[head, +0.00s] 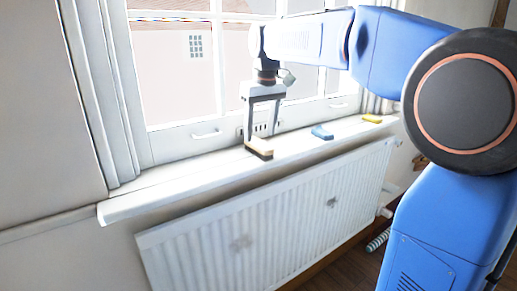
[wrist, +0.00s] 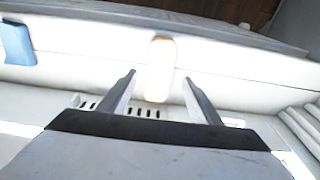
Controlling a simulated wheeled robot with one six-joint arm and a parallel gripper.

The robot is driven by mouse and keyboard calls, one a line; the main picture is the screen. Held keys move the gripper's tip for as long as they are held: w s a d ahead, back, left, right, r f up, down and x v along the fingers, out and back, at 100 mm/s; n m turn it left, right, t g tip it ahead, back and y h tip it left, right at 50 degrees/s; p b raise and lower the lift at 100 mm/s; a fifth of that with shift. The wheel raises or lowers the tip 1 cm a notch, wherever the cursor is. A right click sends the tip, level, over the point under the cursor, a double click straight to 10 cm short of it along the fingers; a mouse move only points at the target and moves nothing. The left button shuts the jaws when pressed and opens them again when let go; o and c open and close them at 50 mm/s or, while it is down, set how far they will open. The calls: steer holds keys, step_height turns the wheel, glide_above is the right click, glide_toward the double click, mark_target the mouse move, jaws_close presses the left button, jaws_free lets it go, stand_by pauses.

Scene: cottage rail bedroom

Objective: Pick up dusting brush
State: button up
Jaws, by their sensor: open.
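The dusting brush (head: 259,148), a small block with a pale tan top and dark underside, lies on the white windowsill near its front edge. It also shows in the wrist view (wrist: 160,62) as a pale, rounded bar pointing away from me. My gripper (head: 262,137) points down over the sill, right at the brush. In the wrist view my gripper (wrist: 160,77) is open, with one finger on each side of the brush and a visible gap to both. I cannot tell the exact height of the fingertips against the brush.
The windowsill (head: 155,196) runs below a white-framed window. A blue object (head: 321,132) and a yellow block (head: 371,118) lie on it to the right. A slotted vent (wrist: 142,113) is at the window's base. A white radiator (head: 270,215) hangs below. The sill's left part is clear.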

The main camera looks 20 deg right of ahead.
mark_target(259, 142)
steer(key=shift+w+a+f, duration=0.1)
steer(key=shift+w+f, duration=0.1)
steer(key=shift+f, duration=0.65)
steer(key=shift+w+f, duration=0.15)
steer(key=shift+f, duration=0.7)
steer(key=shift+w+a+f, duration=0.1)
steer(key=shift+w+f, duration=0.1)
steer(key=shift+f, duration=0.65)
steer(key=c, duration=1.3)
